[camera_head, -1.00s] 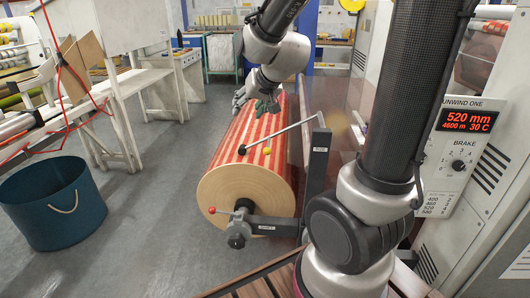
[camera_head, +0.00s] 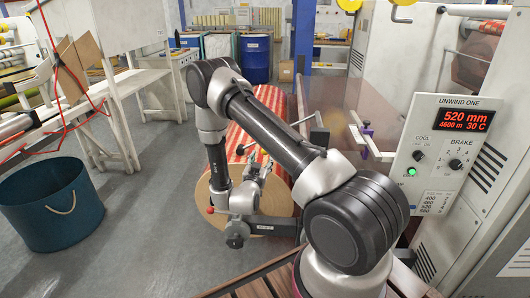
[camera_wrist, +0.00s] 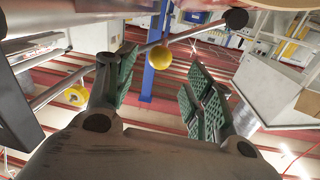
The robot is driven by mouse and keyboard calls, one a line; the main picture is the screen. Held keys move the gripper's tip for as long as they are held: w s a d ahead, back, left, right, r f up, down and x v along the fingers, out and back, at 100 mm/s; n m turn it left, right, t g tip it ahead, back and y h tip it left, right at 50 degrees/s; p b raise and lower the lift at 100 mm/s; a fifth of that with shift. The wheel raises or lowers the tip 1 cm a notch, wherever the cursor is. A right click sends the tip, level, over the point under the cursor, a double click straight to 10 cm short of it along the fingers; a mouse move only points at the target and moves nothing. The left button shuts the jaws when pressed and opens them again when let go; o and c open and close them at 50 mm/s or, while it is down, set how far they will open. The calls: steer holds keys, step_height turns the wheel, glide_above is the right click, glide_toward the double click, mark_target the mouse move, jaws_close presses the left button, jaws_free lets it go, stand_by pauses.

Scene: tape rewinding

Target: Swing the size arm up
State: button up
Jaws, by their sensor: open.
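The size arm is a grey rod that runs from a dark post (camera_head: 320,134) out over the striped roll (camera_head: 238,137). In the head view my arm hides much of it. In the wrist view the rod slopes up to a black tip (camera_wrist: 237,18), and a yellow knob (camera_wrist: 160,57) sits along it. The knob also shows in the head view (camera_head: 264,151). My gripper (camera_head: 258,163) is near the roll's front end, just below the knob. In the wrist view its green-padded fingers (camera_wrist: 160,95) are open and apart, with nothing between them. The knob appears beyond the fingertips.
A dark lower bracket (camera_head: 270,225) with a red ball (camera_head: 210,210) lies at the roll's front end. The control panel (camera_head: 445,150) reads 520 mm and stands to the right. A teal bin (camera_head: 50,215) stands on the floor at left, with clear floor between it and the roll.

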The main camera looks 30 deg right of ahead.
steer(key=x, duration=0.7)
steer(key=shift+w+d, duration=0.1)
steer(key=shift+d, duration=0.05)
jaws_close()
